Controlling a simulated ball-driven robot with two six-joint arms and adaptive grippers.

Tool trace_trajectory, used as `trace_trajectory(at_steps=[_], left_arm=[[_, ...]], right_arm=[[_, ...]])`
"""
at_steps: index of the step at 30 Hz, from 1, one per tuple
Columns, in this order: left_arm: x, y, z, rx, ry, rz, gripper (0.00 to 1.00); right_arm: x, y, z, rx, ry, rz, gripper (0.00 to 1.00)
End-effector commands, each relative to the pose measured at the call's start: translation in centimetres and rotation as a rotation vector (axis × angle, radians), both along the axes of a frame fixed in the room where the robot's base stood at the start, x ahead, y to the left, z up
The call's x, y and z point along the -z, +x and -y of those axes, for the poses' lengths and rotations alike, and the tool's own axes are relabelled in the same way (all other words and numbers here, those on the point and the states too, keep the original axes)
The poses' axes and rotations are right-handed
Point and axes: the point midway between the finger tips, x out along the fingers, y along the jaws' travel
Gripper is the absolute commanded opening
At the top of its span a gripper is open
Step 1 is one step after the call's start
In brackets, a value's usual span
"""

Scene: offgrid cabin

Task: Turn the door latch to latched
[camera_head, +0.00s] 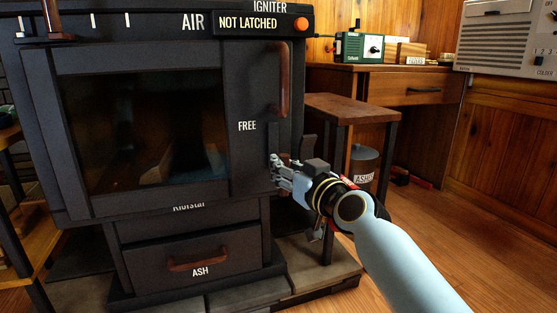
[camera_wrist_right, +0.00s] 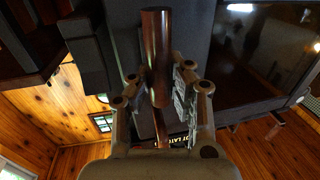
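The dark stove door (camera_head: 240,160) carries the word FREE, and a sign (camera_head: 248,23) above it reads NOT LATCHED. A dark upright latch plate (camera_head: 273,138) is on the door's right side. My right gripper (camera_head: 277,172) is at the door's right edge, just below that plate. In the right wrist view, a brown wooden grip (camera_wrist_right: 156,55), apparently the latch's, lies between the fingers of my right gripper (camera_wrist_right: 160,78). Fingers flank it closely; whether they press on it is unclear. In the head view the grip is hidden by the gripper. My left gripper is out of view.
A long wooden door handle (camera_head: 284,80) stands above the gripper. The ash drawer (camera_head: 197,262) is below the door. A small wooden side table (camera_head: 345,108) and a dark ash bucket (camera_head: 362,163) stand close on the right. Floor farther right is mostly clear.

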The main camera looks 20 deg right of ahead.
Motion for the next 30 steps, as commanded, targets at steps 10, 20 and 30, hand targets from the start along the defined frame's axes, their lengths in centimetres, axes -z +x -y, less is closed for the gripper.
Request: trace_trajectory(at_steps=[10, 20, 30], left_arm=[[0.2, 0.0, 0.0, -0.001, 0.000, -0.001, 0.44], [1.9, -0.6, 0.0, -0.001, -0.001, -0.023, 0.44], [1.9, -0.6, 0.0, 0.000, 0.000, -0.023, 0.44]], right_arm=[[0.2, 0.0, 0.1, 0.001, 0.030, 0.000, 0.00], [0.3, 0.0, 0.6, 0.002, 0.266, -0.007, 0.00], [0.1, 0.0, 0.7, 0.002, 0.299, -0.006, 0.00]])
